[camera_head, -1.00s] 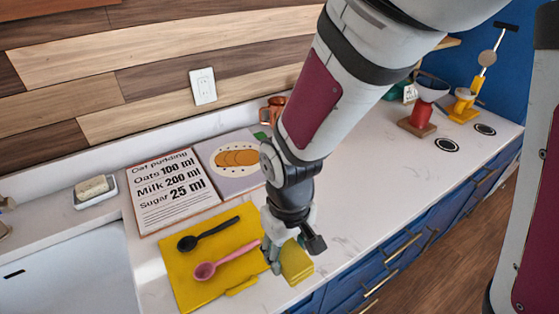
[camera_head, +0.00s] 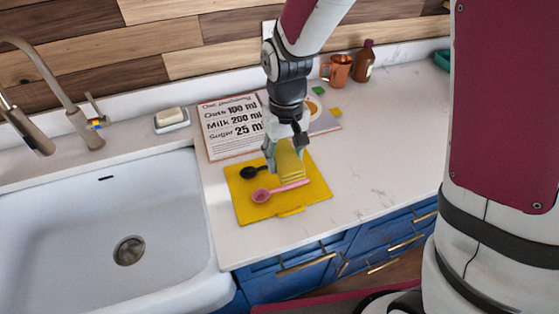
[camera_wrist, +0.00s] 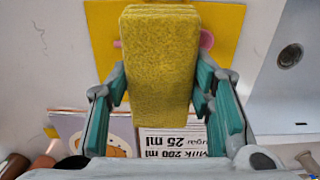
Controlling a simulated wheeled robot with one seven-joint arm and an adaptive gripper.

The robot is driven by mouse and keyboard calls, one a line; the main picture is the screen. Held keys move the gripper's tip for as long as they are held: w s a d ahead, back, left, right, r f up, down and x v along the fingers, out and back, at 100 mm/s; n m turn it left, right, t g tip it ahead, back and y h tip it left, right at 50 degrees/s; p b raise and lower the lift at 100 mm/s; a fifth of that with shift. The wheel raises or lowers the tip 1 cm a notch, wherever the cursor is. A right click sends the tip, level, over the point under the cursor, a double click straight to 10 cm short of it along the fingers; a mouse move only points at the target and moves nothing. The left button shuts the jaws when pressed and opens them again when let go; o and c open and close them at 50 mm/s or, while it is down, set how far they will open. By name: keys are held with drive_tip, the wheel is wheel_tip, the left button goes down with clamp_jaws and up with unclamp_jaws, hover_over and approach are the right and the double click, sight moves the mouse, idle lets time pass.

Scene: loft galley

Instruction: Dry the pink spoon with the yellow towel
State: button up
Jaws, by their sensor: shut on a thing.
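The pink spoon (camera_head: 262,195) lies on a yellow mat (camera_head: 312,205), its bowl to the left and its handle running right. My gripper (camera_head: 284,146) is shut on the folded yellow towel (camera_head: 290,165), which hangs over the mat just behind the spoon's handle. In the wrist view the towel (camera_wrist: 160,65) fills the space between my teal fingers. It hides the middle of the pink spoon (camera_wrist: 207,40), whose bowl shows on its right. I cannot tell whether towel and spoon touch.
A black spoon (camera_head: 255,172) lies on the mat, partly hidden by my gripper. The sink (camera_head: 120,215) is on the left. A recipe board (camera_head: 220,145) lies behind the mat; a copper mug (camera_head: 338,70) and a brown bottle (camera_head: 365,62) stand farther back. The counter to the right is clear.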

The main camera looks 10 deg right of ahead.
drive_tip(key=shift+w+a, duration=0.1)
drive_tip(key=shift+a, duration=0.15)
drive_tip(key=shift+a+f, duration=0.1)
drive_tip(key=shift+f, duration=0.1)
drive_tip(key=shift+f+b, duration=1.15)
drive_tip(key=shift+f, duration=1)
drive_tip(key=shift+r, duration=0.1)
